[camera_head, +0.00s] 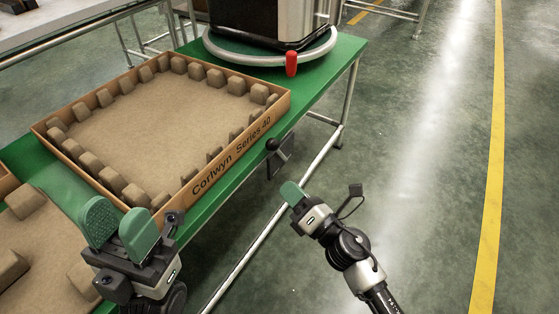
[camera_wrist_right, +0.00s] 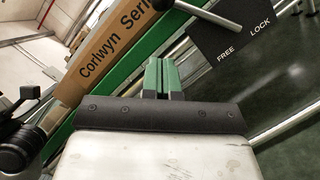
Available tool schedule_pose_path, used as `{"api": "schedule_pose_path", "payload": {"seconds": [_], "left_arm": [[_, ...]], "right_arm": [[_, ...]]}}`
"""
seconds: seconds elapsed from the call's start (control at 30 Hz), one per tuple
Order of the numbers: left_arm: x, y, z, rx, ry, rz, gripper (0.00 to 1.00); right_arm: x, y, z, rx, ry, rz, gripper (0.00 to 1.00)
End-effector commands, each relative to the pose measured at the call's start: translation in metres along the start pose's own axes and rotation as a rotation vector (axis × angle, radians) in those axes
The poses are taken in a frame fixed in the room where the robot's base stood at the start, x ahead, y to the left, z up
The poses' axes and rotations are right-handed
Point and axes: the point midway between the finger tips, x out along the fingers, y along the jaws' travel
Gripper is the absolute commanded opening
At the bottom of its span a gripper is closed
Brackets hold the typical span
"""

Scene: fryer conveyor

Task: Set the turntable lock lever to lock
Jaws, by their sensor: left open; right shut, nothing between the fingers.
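The lock lever (camera_head: 274,145) is a dark lever with a round knob, on a black plate (camera_head: 280,161) at the green table's right side. The turntable (camera_head: 225,50) is a pale ring at the table's far end. My right gripper (camera_head: 291,193) is shut and empty, below and apart from the lever; its green fingers (camera_wrist_right: 161,76) are together. My left gripper (camera_head: 119,226) is open and empty.
A cardboard tray (camera_head: 235,152) with brown foam blocks lies on the green table (camera_head: 331,66). A steel and black machine (camera_head: 262,22) stands on the turntable, with a red handle (camera_head: 291,63) at the ring's edge. A metal rail (camera_head: 270,225) runs below. Floor on the right is clear.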

Motion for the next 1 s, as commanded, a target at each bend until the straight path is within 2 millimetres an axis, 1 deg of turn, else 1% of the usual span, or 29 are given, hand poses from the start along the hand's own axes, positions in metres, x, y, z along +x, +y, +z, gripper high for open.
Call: {"api": "schedule_pose_path", "payload": {"seconds": [0.03,0.13,0.17,0.2,0.33,0.5,1.0], "left_arm": [[0.000,0.000,0.000,0.000,0.000,0.000,0.43],[0.000,0.000,0.000,0.000,-0.001,0.000,0.43],[0.000,0.000,0.000,0.000,-0.001,0.000,0.43],[0.002,0.000,0.000,0.000,-0.001,0.000,0.43],[0.005,0.000,-0.001,0.000,-0.002,0.000,0.43],[0.006,0.000,-0.001,-0.001,-0.002,0.000,0.43],[0.007,0.000,-0.001,0.000,-0.003,0.000,0.43]], "right_arm": [[0.013,0.001,0.001,-0.003,-0.001,0.004,0.00],[0.034,0.001,0.001,-0.002,-0.001,0.003,0.00],[0.039,0.001,0.001,-0.002,0.000,0.003,0.00],[0.044,0.002,0.007,-0.006,-0.001,0.002,0.00],[0.056,0.001,0.020,-0.003,0.001,0.001,0.00],[0.064,0.000,0.028,-0.001,0.000,-0.001,0.00],[0.066,-0.001,0.029,0.004,0.000,-0.002,0.00]]}}
